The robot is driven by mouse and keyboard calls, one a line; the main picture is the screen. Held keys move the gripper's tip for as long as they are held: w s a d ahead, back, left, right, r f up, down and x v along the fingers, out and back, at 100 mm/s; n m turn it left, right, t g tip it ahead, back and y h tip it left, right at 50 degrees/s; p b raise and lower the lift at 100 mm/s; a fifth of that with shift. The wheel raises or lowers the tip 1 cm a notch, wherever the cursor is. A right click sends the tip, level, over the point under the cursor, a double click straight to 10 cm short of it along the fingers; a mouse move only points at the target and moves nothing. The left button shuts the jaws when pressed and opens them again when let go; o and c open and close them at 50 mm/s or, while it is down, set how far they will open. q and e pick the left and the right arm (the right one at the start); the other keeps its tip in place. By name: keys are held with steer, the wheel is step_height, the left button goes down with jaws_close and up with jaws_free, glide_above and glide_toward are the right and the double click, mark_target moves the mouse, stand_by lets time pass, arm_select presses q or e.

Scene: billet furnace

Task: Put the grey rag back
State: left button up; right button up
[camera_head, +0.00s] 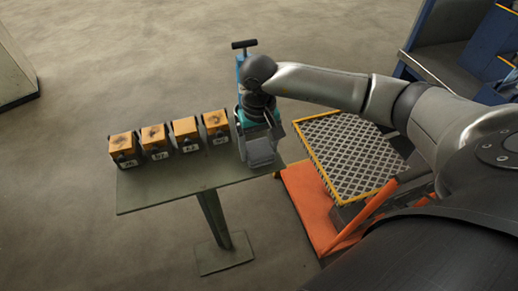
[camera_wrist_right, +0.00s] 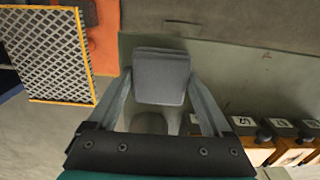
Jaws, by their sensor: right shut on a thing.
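The grey rag (camera_head: 260,152) is a folded grey pad at the right end of the narrow green table (camera_head: 165,188). My right gripper (camera_head: 260,140) points down over that end and is shut on the rag. In the right wrist view the rag (camera_wrist_right: 161,76) sits between the two fingertips (camera_wrist_right: 162,82), over the table top. I cannot tell whether its underside touches the table. My left gripper is not in view.
Several orange-topped dark blocks with number labels (camera_head: 156,142) stand in a row left of the gripper. A blue tool with a black T-handle (camera_head: 244,45) rises behind it. An orange cart (camera_head: 305,205) with a yellow-edged mesh panel (camera_head: 345,150) stands right. The table's front strip is clear.

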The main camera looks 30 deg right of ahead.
mark_target(259, 148)
steer(key=shift+f, duration=0.6)
steer(key=shift+f, duration=0.15)
steer(key=o, duration=1)
step_height(259, 148, up, 12)
steer(key=shift+r, duration=0.2)
